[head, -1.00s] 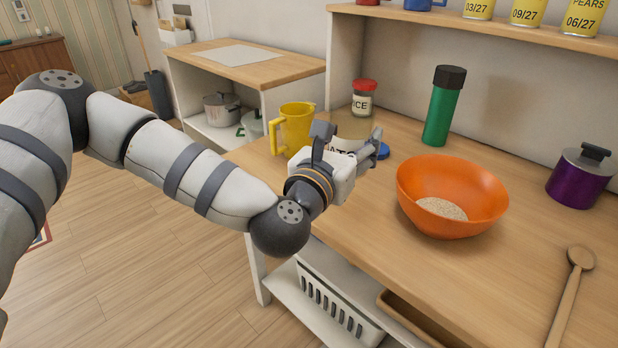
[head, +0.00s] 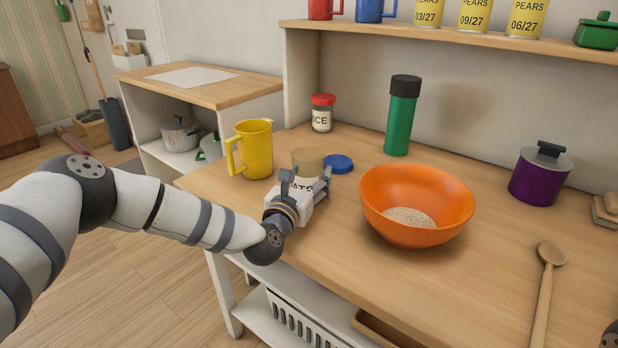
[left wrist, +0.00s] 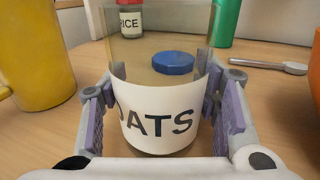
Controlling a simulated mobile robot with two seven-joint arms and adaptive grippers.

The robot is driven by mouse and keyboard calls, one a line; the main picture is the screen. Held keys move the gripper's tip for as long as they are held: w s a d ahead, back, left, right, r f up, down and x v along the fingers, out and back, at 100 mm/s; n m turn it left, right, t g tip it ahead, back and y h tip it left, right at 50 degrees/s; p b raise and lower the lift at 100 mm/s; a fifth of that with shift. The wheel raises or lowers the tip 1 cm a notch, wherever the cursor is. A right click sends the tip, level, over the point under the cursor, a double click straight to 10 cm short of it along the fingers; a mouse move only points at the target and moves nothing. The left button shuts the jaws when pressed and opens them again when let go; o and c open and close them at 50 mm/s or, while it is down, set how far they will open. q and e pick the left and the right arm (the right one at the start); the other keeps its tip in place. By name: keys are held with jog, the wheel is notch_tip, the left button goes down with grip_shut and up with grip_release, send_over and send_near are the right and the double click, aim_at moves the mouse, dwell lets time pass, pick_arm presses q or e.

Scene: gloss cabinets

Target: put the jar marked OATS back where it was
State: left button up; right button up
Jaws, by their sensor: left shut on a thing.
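The clear jar marked OATS (head: 308,160) stands upright at the left part of the wooden counter, just right of the yellow jug. Its top is open, and it looks empty in the left wrist view (left wrist: 160,115). My left gripper (head: 308,186) is shut on it, with a finger on each side of the label. The gripper hides the jar's base in the head view, so I cannot tell surely whether it touches the counter. A blue lid (head: 339,163) lies on the counter behind the jar. My right gripper is not in view.
The yellow jug (head: 254,150) stands close left of the jar. A red-lidded jar marked RICE (head: 322,117) and a green bottle (head: 401,120) stand behind. An orange bowl (head: 425,190) with oat-like contents is to the right. A shelf (head: 440,40) runs above the counter's back.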

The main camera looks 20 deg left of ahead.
pick_arm(q)
jog(key=o, duration=1)
jog(key=shift+f, duration=0.15)
jog(key=o, duration=0.4)
jog(key=shift+c, duration=0.2)
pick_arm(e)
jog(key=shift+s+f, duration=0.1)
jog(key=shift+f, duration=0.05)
pick_arm(q)
jog(key=shift+r, duration=0.25)
jog(key=shift+s+r, duration=0.1)
jog(key=shift+s, duration=0.2)
jog(key=s+p, duration=0.1)
jog(key=s, duration=1)
jog(key=shift+s+a, duration=0.2)
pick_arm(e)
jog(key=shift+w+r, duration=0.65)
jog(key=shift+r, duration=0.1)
